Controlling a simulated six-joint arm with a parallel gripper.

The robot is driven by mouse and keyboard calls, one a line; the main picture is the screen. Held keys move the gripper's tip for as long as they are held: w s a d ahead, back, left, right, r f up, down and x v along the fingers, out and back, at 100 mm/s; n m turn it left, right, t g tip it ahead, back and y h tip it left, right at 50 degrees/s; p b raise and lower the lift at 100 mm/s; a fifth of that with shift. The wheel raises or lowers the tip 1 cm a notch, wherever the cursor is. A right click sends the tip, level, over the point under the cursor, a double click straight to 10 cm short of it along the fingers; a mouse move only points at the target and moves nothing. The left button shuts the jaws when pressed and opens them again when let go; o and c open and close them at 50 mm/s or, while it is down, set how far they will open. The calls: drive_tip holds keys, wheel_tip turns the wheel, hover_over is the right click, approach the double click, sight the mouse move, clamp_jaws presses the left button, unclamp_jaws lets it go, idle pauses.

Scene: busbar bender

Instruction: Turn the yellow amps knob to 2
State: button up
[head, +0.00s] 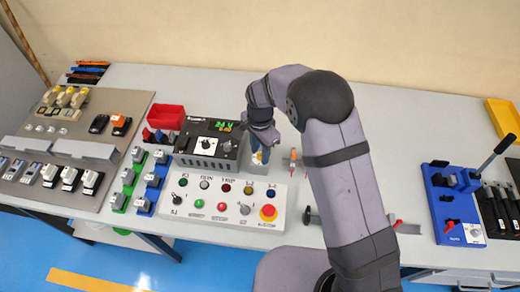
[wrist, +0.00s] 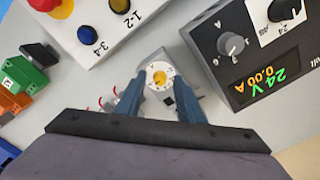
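The yellow amps knob (wrist: 160,78) sits in the middle of a round white dial (wrist: 151,70) with small dark marks, on a grey device (wrist: 152,58). The marks are too small to read. My gripper (wrist: 160,85) has its two blue fingers apart, one on each side of the dial, with a visible gap to the yellow knob. In the head view my gripper (head: 261,155) points down just right of the black power supply (head: 208,143), and it mostly hides the knob there.
The power supply shows 24V and 0.00A in the wrist view (wrist: 262,80). A white button panel (head: 225,200) with a red emergency stop (head: 268,212) lies in front. Red-handled parts (head: 292,160) stand close on the right. A blue lever tool (head: 455,205) is far right.

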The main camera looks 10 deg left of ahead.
drive_tip(key=shift+c, duration=0.7)
clamp_jaws()
